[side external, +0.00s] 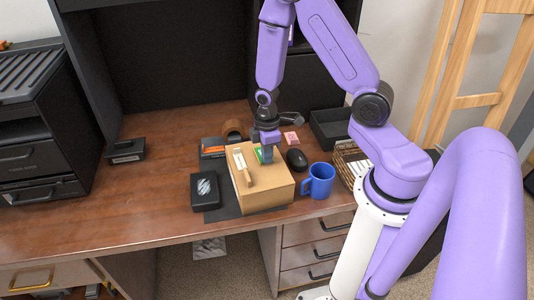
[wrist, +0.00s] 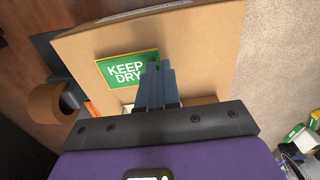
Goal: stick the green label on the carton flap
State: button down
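The tan cardboard carton (side external: 265,196) stands on the desk, its top facing up. Its tan surface fills much of the wrist view (wrist: 205,45). The green label (wrist: 122,69) has a yellow border and the words KEEP DRY. In the side view it is a small green patch (side external: 257,156) beside my fingers, over the carton's far part. My gripper (wrist: 155,68) points down at the carton with its fingers together at the label's right edge, seemingly pinching it. The fingertips hide that edge. I cannot tell whether the label touches the carton.
A tan and white object (side external: 242,167) lies on the carton's left part. A black box (side external: 205,190) stands left, a blue mug (side external: 319,180) and black mouse (side external: 296,159) right. A brown roll (wrist: 52,103) is near the carton.

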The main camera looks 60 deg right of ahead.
jog(key=shift+f, duration=0.4)
dwell(1.0)
jog(key=c, duration=1.3)
grip_release()
notch_tip(320, 180, up, 17)
jog(key=shift+r, duration=0.2)
jog(key=s+a+r+n, duration=0.1)
jog(key=s+a, duration=0.2)
jog(key=s, duration=0.3)
jog(key=s+a+r, duration=0.1)
jog(key=s+a, duration=0.3)
jog(key=s, duration=0.2)
jog(key=s+a+r+n, duration=0.1)
jog(key=s+a, duration=0.3)
jog(key=s, duration=0.3)
jog(key=shift+n, duration=0.3)
